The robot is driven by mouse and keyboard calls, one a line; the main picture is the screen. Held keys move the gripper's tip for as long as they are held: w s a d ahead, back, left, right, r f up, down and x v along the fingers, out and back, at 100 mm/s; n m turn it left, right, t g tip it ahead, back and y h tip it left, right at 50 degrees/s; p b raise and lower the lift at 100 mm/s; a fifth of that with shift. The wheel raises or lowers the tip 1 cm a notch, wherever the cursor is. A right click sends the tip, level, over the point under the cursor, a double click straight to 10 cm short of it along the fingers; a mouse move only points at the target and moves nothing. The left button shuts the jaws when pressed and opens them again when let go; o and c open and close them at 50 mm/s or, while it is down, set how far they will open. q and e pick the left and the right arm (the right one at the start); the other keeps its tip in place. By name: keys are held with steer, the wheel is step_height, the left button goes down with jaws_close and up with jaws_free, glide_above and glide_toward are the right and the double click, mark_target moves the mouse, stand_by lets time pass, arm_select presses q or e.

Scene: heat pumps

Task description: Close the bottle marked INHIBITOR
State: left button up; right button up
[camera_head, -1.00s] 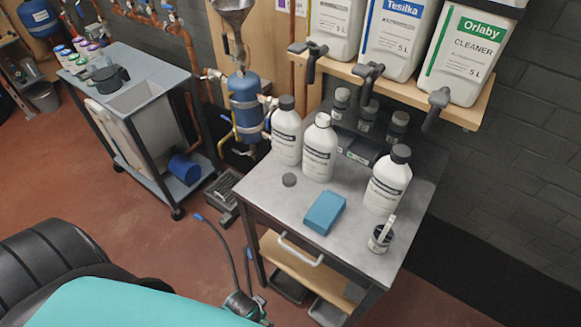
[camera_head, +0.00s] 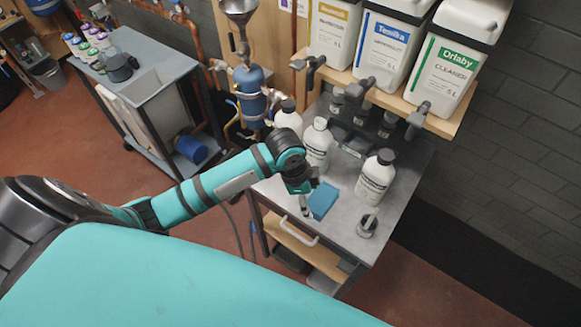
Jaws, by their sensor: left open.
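Three white bottles stand upright on the grey workbench (camera_head: 268,196); I cannot read their labels. The left bottle (camera_head: 288,121) and the right bottle (camera_head: 374,182) have dark caps. The middle bottle (camera_head: 317,148) shows a bare white neck with no cap. The loose dark cap seen earlier on the bench is hidden now behind my left arm. My left gripper (camera_head: 306,209) is open and points down over the bench, in front of the middle bottle and beside the blue block (camera_head: 323,200). I see nothing in it. My right gripper is out of view.
A small dark pot (camera_head: 367,227) with a light stick stands near the bench's right front. Small dark-capped jars (camera_head: 388,124) stand at the back. Above hangs a shelf (camera_head: 397,104) with large canisters and taps. A grey cart (camera_head: 140,86) stands at left.

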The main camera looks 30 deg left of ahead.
arm_select(q)
steer(key=w+a+r+m, duration=0.1)
steer(key=w+a+r, duration=0.2)
steer(key=w+a, duration=0.3)
steer(key=w+a+r+m+g+y, duration=0.1)
steer(key=w+a+r, duration=0.2)
steer(key=w+a, duration=0.2)
steer(key=a, duration=0.3)
steer(key=shift+w+r, duration=0.4)
steer(key=shift+f, duration=0.1)
steer(key=f+b, duration=0.3)
steer(key=f, duration=0.1)
steer(key=d+f+b, duration=0.1)
steer(key=f+b, duration=0.6)
steer(key=b, duration=0.1)
steer(key=shift+w+d+f, duration=0.15)
steer(key=shift+d+f, duration=0.05)
steer(key=shift+f, duration=0.4)
steer(key=shift+r, duration=0.1)
